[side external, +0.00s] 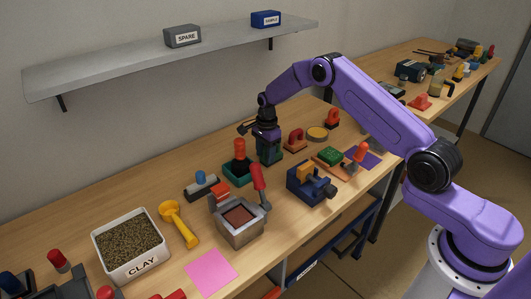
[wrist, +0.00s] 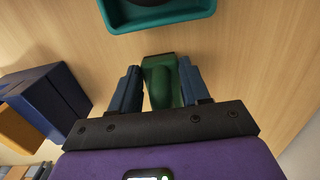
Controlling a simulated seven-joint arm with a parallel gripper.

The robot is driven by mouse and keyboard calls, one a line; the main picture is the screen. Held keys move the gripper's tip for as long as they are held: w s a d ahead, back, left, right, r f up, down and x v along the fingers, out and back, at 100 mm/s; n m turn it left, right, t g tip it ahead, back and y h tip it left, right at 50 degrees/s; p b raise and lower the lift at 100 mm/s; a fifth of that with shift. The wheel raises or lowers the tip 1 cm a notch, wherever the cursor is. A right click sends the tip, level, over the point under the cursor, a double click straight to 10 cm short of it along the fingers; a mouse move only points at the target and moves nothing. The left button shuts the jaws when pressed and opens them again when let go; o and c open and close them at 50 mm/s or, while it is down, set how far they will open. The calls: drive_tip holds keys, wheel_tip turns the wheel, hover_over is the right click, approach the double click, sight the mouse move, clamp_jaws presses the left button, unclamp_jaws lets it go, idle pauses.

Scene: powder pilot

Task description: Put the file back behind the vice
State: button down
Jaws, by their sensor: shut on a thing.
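The blue vice (side external: 306,190) stands on the bench with an orange-yellow block in its jaws. It also shows at the left of the wrist view (wrist: 48,98). My gripper (side external: 268,150) points down behind the vice, on its wall side. Its fingers are shut on a green thing (wrist: 161,85) with a rounded handle-like part, low at the bench top. I cannot tell whether its underside touches the wood. I cannot make out a plain file shape, and cannot tell whether this green thing is the file.
A teal tray (wrist: 160,19) with a dark round thing is close to the gripper. Red-handled tools (side external: 295,140), a grey container (side external: 240,225), a yellow scoop (side external: 178,222) and a clay bin (side external: 133,245) stand around. A shelf (side external: 130,62) runs above. Bare wood shows right of the gripper in the wrist view.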

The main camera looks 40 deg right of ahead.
drive_tip(key=c, duration=0.5)
unclamp_jaws()
drive_tip(key=shift+f, duration=0.15)
